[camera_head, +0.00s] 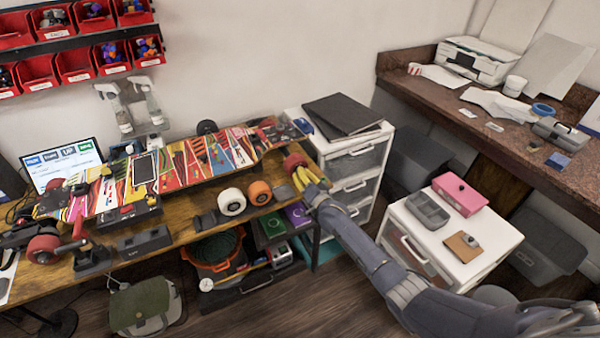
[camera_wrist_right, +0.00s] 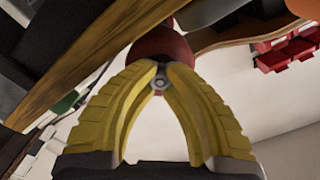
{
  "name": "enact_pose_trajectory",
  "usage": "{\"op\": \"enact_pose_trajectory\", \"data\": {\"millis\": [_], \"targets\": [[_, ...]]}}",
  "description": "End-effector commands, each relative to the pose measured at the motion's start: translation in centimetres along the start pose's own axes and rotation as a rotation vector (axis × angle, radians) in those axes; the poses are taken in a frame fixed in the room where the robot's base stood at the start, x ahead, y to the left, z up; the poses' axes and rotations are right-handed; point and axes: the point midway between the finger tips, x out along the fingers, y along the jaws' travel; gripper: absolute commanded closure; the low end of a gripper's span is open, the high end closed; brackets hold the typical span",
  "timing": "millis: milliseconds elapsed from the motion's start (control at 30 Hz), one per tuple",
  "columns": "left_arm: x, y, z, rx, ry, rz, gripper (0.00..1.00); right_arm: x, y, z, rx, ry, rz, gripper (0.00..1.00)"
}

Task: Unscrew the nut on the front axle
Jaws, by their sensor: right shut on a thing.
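The colourful longboard (camera_head: 190,165) lies along the wooden bench with its wheels showing at both ends. My right gripper (camera_head: 305,178), with yellow ribbed fingers, reaches the red wheel (camera_head: 293,161) at the board's right end. In the right wrist view the fingers of this gripper (camera_wrist_right: 160,75) meet at their tips around the small metal nut (camera_wrist_right: 159,84), in front of the red wheel (camera_wrist_right: 158,45). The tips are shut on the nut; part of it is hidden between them. My left gripper is not seen in either view.
The wooden bench (camera_head: 185,236) runs under the board. Loose white (camera_head: 232,202) and orange (camera_head: 259,193) wheels lie near its front edge. A white drawer unit (camera_head: 350,160) stands close to the right gripper, and a lower white cabinet (camera_head: 455,250) stands beside my right arm.

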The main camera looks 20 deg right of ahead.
Motion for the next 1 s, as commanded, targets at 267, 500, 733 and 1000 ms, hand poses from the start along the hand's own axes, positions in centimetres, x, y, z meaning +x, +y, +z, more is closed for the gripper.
{"op": "enact_pose_trajectory", "data": {"millis": [267, 500, 733, 1000], "targets": [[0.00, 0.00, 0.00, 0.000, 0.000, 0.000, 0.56, 0.00, 0.00, 0.02, -0.001, 0.000, 0.000, 1.00], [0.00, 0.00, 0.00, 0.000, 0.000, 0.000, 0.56, 0.00, -0.01, 0.02, -0.018, 0.000, 0.000, 1.00], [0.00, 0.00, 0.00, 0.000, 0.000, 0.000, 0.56, -0.01, -0.05, 0.04, -0.222, 0.000, -0.001, 1.00], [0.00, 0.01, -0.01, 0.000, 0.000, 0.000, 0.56, -0.23, -0.01, 0.01, -0.218, 0.000, -0.001, 1.00]]}}
